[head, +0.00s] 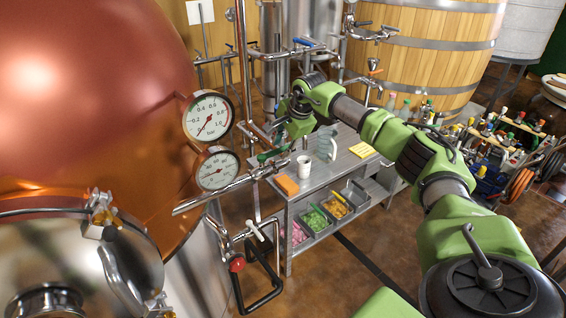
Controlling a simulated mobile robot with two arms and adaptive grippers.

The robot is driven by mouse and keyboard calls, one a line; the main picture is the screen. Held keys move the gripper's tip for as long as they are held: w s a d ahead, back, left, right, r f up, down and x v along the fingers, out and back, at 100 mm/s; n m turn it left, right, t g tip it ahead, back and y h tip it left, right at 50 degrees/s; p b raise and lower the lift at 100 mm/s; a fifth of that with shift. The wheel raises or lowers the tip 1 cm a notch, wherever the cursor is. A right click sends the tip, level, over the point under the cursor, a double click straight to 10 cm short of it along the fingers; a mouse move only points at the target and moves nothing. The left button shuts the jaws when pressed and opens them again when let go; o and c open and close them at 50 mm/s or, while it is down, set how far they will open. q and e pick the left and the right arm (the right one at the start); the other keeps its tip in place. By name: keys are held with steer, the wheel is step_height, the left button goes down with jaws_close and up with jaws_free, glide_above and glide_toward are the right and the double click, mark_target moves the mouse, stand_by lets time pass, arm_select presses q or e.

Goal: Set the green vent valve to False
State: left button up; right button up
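The green vent valve (270,155) shows as a small dark green handle on the steel pipe that runs right from the copper kettle. It is small, and its exact lever position is hard to tell. My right arm reaches in from the lower right, and its gripper (278,133) is just above the green handle, close to it. Whether they touch is unclear. The fingers are small and partly hidden by the wrist, so I cannot tell if they are open or shut. My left gripper is out of view.
The copper kettle (80,110) with two gauges (208,117) fills the left. Upright pipes stand close to my gripper. A grey workbench (318,172) behind holds a mug (304,166), a jug (327,143) and colored bins. A red-knobbed valve (237,264) sits lower down.

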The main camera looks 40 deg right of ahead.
steer(key=shift+f+b, duration=0.3)
steer(key=shift+f, duration=0.05)
steer(key=shift+w+b+x, duration=0.2)
steer(key=shift+b+x, duration=0.15)
steer(key=shift+x, duration=0.65)
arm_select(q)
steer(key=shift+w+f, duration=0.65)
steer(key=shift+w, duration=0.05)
arm_select(e)
steer(key=shift+r, duration=0.15)
steer(key=shift+s, duration=0.1)
steer(key=shift+r, duration=0.1)
jaws_close()
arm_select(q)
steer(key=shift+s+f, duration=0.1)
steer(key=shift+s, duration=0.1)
arm_select(e)
steer(key=shift+s, duration=0.15)
